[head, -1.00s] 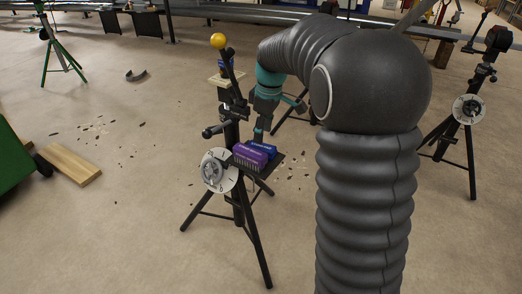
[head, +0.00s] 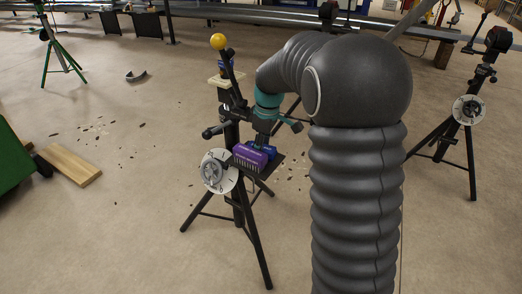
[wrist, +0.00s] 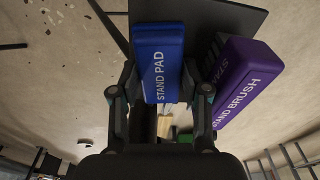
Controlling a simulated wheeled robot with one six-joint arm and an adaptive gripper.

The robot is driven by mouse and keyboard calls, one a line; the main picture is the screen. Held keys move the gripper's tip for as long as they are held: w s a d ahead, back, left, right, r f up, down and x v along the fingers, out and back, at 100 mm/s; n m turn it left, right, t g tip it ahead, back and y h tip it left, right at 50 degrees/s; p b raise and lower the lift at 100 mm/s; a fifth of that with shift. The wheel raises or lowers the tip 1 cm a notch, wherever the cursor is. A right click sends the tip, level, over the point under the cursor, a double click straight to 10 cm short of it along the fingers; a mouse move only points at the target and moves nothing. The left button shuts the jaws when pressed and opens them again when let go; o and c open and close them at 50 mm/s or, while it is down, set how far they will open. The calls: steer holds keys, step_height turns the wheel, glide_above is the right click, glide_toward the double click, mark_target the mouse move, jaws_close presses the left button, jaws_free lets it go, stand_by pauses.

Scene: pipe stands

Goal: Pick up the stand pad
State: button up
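The stand pad is a blue block (wrist: 158,60) with white "STAND PAD" lettering. It stands on the small dark tray (wrist: 240,18) of a black tripod stand. In the head view the blue pad (head: 266,150) is partly hidden by my gripper (head: 262,136), which is just above it. In the wrist view my gripper's fingers (wrist: 159,80) are spread, one on each side of the pad, with their tips close to its sides. Firm contact cannot be made out. The purple "STAND BRUSH" block (wrist: 240,84) is close beside the pad on the right, near the right finger.
The tripod stand (head: 238,205) has a white dial (head: 218,171) and a lever with a yellow ball (head: 218,41). Another stand (head: 468,110) is at the right. A wooden board (head: 72,165) lies left. Open floor with scattered debris surrounds the stand.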

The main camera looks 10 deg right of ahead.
mark_target(264, 148)
steer(key=shift+c, duration=0.6)
steer(key=shift+r, duration=0.1)
steer(key=shift+r, duration=0.55)
steer(key=r, duration=0.3)
steer(key=shift+s+d+r, duration=0.15)
steer(key=shift+s+d, duration=0.1)
steer(key=s+d+r, duration=0.6)
steer(key=s+d, duration=0.1)
steer(key=s, duration=0.1)
steer(key=shift+d+r, duration=0.15)
steer(key=shift+r, duration=0.1)
steer(key=shift+s, duration=0.1)
